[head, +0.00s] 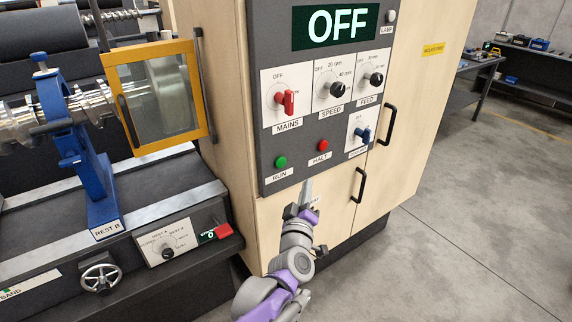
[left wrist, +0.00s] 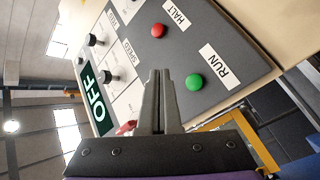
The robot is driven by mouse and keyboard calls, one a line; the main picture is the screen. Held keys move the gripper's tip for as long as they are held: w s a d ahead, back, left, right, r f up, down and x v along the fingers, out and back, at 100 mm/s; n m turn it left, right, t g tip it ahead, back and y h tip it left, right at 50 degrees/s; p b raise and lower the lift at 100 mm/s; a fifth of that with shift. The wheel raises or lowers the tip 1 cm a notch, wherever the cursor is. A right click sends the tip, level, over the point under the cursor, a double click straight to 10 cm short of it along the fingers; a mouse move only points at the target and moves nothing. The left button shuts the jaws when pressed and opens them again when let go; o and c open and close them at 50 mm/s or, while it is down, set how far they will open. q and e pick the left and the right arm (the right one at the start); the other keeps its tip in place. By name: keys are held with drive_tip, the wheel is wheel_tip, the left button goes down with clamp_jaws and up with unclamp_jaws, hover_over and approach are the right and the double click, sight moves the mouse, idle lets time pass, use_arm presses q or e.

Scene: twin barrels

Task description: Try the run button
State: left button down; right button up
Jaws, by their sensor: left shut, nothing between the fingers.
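The green run button (head: 281,162) sits at the lower left of the grey control panel (head: 300,150), above its RUN label. It also shows in the left wrist view (left wrist: 194,81), just right of my fingertips. My left gripper (head: 306,184) is shut and empty, in front of the panel's lower edge, below and right of the run button in the head view. It appears apart from the button. In the left wrist view the closed fingers (left wrist: 161,75) point toward the panel between the run button and the speed knob. My right gripper is not in view.
The red halt button (head: 323,145) is right of run. The red mains knob (head: 286,101), speed knob (head: 338,89) and feed knob (head: 376,79) sit above. The display (head: 335,27) reads OFF. A yellow-framed guard (head: 157,95) stands left of the cabinet. Open floor lies right.

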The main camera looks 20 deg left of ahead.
sight(281, 162)
use_arm(q)
drive_tip(key=w+a+p, duration=0.3)
drive_tip(key=w+a, duration=0.2)
drive_tip(key=a, duration=0.2)
drive_tip(key=shift+w, duration=0.2)
idle(0.4)
idle(1.8)
drive_tip(key=shift+w+a+p, duration=0.3)
